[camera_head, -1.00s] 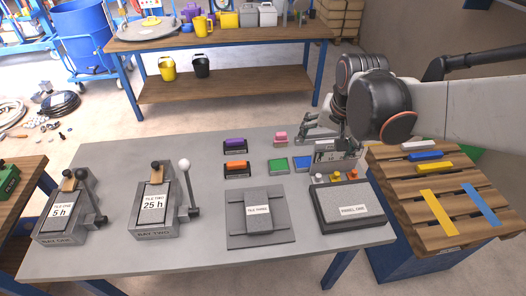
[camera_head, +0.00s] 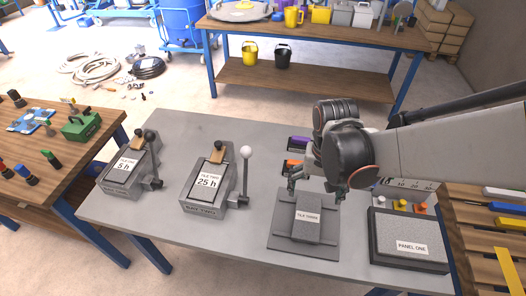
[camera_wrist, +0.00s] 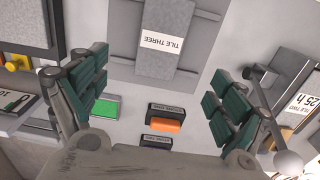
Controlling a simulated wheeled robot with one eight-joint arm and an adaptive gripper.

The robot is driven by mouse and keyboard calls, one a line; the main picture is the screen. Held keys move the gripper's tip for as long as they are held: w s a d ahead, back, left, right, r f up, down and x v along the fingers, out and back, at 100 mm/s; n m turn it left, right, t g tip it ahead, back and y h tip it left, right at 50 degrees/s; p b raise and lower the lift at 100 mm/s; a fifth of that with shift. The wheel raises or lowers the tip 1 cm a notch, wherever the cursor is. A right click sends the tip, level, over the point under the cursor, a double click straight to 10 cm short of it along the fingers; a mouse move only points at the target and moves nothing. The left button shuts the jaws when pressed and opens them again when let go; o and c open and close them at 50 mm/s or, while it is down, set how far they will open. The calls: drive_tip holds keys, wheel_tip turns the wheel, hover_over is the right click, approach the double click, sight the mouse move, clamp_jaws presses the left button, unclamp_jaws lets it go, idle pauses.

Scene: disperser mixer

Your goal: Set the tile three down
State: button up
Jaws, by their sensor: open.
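Tile three (camera_head: 306,229), a grey block with a white label, lies flat on a square grey base plate (camera_head: 279,239) on the table. In the wrist view, tile three (camera_wrist: 166,58) is at the top centre, beyond my fingers, with its label upside down. My gripper (camera_head: 316,187) is above the table at the far side of tile three. Its green-padded fingers are spread wide, with nothing between them in the wrist view (camera_wrist: 152,98). I see no contact with the tile. My arm hides part of the area behind it.
Tile one (camera_head: 125,167) and tile two (camera_head: 207,181) sit in lever fixtures to the left; tile two's lever (camera_head: 246,175) stands upright. Panel one (camera_head: 409,247) is at right. Purple (camera_head: 299,142) and orange (camera_head: 293,167) blocks lie behind the gripper.

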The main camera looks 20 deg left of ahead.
drive_tip(key=b, duration=0.2)
hover_over(308, 216)
drive_tip(key=f, duration=0.7)
drive_tip(key=shift+s+a+f, duration=0.1)
drive_tip(key=shift+s+a, duration=0.1)
drive_tip(key=shift+s, duration=0.1)
drive_tip(key=shift+w+d+f+b, duration=0.1)
drive_tip(key=shift+f+b, duration=0.6)
drive_tip(key=shift+f, duration=0.65)
drive_tip(key=shift+w+d+f+b, duration=0.1)
drive_tip(key=shift+f+b, duration=0.6)
drive_tip(key=shift+f, duration=0.6)
drive_tip(key=shift+r, duration=0.1)
drive_tip(key=c, duration=1.7)
